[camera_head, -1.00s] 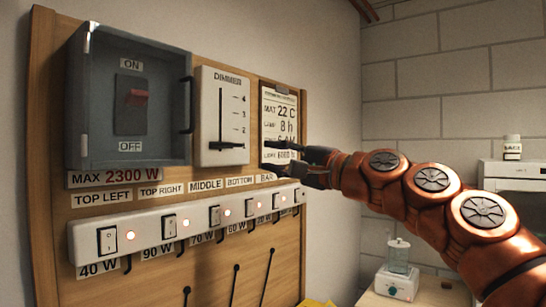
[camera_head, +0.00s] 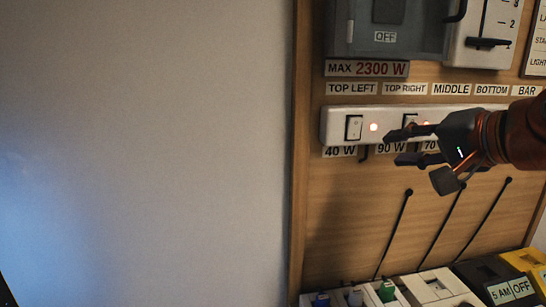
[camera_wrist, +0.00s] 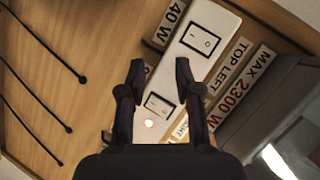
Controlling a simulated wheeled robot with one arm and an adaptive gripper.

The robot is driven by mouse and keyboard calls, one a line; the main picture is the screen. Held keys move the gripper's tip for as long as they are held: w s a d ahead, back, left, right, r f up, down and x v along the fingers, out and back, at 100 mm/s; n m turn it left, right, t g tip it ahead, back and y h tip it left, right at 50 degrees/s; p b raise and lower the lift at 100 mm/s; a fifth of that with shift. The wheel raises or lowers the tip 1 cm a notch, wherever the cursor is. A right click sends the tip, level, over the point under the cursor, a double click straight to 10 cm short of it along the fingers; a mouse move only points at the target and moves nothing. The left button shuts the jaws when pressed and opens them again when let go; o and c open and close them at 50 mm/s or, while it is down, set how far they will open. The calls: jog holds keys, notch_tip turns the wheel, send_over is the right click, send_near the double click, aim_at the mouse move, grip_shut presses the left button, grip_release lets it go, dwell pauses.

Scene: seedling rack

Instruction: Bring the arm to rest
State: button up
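My orange arm (camera_head: 524,133) reaches in from the right in the head view. My gripper (camera_head: 402,146) is in front of the white switch strip (camera_head: 338,123), covering part of it near the TOP RIGHT switch. Its two dark fingers are apart with nothing between them. In the wrist view my gripper (camera_wrist: 160,70) is also open and empty. I cannot tell whether a finger touches the strip.
The grey switch box (camera_head: 385,45) and dimmer (camera_head: 488,38) sit above the strip on the wooden board (camera_head: 345,210). Black cables (camera_head: 394,233) hang below. Power strips and plugs (camera_head: 385,291) lie along the bottom, with a yellow timer (camera_head: 526,262). The wall at left is bare.

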jog(key=s+a+f+n+g+h, duration=0.1)
jog(key=s+a+f+n+g, duration=0.25)
jog(key=f, duration=0.65)
jog(key=s+a+f+n+g+h, duration=0.15)
jog(key=s+a+f+g, duration=0.3)
jog(key=f, duration=0.65)
jog(key=s+d+f+n+g+h, duration=0.3)
jog(key=s+f+g, duration=0.3)
jog(key=s+f, duration=0.9)
jog(key=shift+s+d, duration=0.2)
jog(key=shift+s, duration=0.3)
jog(key=shift+f+h, duration=0.1)
jog(key=shift+h, duration=0.15)
